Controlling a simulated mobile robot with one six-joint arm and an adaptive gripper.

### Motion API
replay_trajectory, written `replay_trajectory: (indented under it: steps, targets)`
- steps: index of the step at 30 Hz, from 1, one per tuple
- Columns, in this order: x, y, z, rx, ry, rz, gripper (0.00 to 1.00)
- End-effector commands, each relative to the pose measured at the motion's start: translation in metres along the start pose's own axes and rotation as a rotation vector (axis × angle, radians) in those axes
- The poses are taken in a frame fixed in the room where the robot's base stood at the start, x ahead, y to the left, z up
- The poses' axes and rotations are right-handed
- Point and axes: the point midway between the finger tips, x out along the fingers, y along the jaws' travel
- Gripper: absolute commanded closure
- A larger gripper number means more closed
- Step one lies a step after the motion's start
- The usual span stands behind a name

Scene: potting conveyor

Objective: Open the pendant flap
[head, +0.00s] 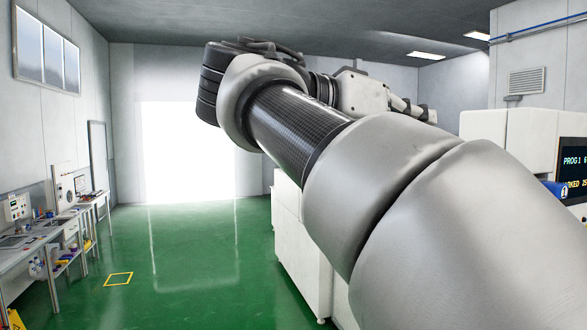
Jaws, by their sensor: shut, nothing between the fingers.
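My arm fills the middle and right of the head view. My gripper (425,113) is at its far end, pointing right, small and partly hidden behind the arm. Its fingers look shut, with nothing seen between them. I cannot make out a pendant or its flap in this view. The arm hides much of the area behind and below it.
White cabinets (303,250) stand behind my arm. A machine with a dark display (573,168) is at the right edge. A workbench (45,238) with several devices runs along the left wall. The green floor (185,275) between is clear, up to a bright doorway (188,150).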

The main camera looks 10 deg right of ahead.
Motion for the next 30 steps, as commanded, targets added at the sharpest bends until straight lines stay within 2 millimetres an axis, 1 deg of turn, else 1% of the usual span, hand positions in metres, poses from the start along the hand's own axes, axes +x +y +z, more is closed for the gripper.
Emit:
replay_trajectory:
  steps: [5, 8, 19, 21, 24, 30]
  targets:
    - [0.010, 0.000, 0.000, 0.040, 0.001, 0.001, 1.00]
    - [0.025, 0.001, 0.000, 0.040, 0.000, 0.004, 1.00]
    - [0.104, 0.002, -0.001, 0.037, -0.001, 0.005, 1.00]
    - [0.097, -0.001, 0.013, 0.034, 0.000, -0.004, 1.00]
    - [0.092, -0.002, 0.025, 0.034, 0.001, -0.005, 1.00]
    - [0.087, -0.002, 0.037, 0.036, 0.001, -0.002, 1.00]
